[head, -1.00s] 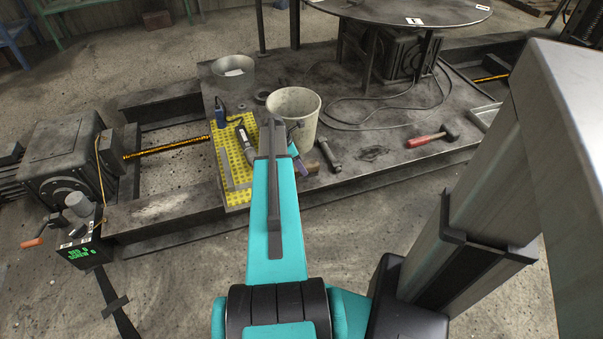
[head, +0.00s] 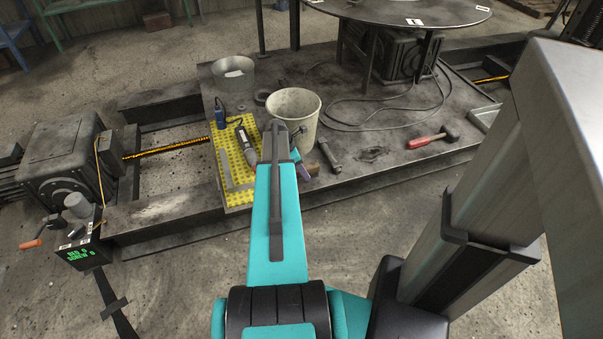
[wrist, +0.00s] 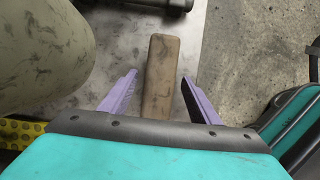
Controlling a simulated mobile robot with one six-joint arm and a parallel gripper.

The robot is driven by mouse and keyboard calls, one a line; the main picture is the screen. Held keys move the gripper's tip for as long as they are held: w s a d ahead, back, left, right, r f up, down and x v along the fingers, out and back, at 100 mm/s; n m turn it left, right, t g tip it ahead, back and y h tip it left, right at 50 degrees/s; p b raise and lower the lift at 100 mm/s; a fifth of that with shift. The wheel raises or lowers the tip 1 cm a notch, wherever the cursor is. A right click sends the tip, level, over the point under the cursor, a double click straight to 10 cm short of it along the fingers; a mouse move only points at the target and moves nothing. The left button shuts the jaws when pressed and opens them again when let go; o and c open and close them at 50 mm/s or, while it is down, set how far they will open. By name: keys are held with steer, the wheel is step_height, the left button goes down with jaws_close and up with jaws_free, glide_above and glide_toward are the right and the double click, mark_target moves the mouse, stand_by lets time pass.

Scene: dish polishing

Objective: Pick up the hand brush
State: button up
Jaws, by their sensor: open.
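The hand brush (wrist: 158,75) shows in the wrist view as a long, worn wooden block on the grey platform. My gripper (wrist: 157,82) is open, with one purple finger on each side of the brush and a visible gap to each. The brush's near end is hidden behind the dark gripper edge. In the head view, my gripper (head: 302,168) is mostly hidden by my arm, with a purple finger showing. A small brown piece of the brush (head: 314,169) shows just right of it.
A pale bucket (head: 305,115) stands close behind my gripper; its side (wrist: 40,50) fills the wrist view's upper left. A yellow perforated mat (head: 232,172) with tools lies left. A bolt (head: 330,155) and a red-handled hammer (head: 430,138) lie right.

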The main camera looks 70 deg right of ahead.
steer(key=shift+f, duration=0.2)
stand_by(0.6)
steer(key=c, duration=1.3)
steer(key=shift+o, duration=0.2)
steer(key=shift+r, duration=0.1)
steer(key=r, duration=0.2)
steer(key=a+r+p, duration=0.1)
steer(key=r, duration=0.1)
steer(key=shift+s, duration=0.15)
steer(key=s+a, duration=0.3)
steer(key=a, duration=0.3)
steer(key=s+a+r+p, duration=0.1)
steer(key=s+a, duration=0.2)
steer(key=a, duration=0.4)
steer(key=shift+s+a+r, duration=0.15)
steer(key=shift+s+a, duration=0.05)
steer(key=shift+s, duration=0.05)
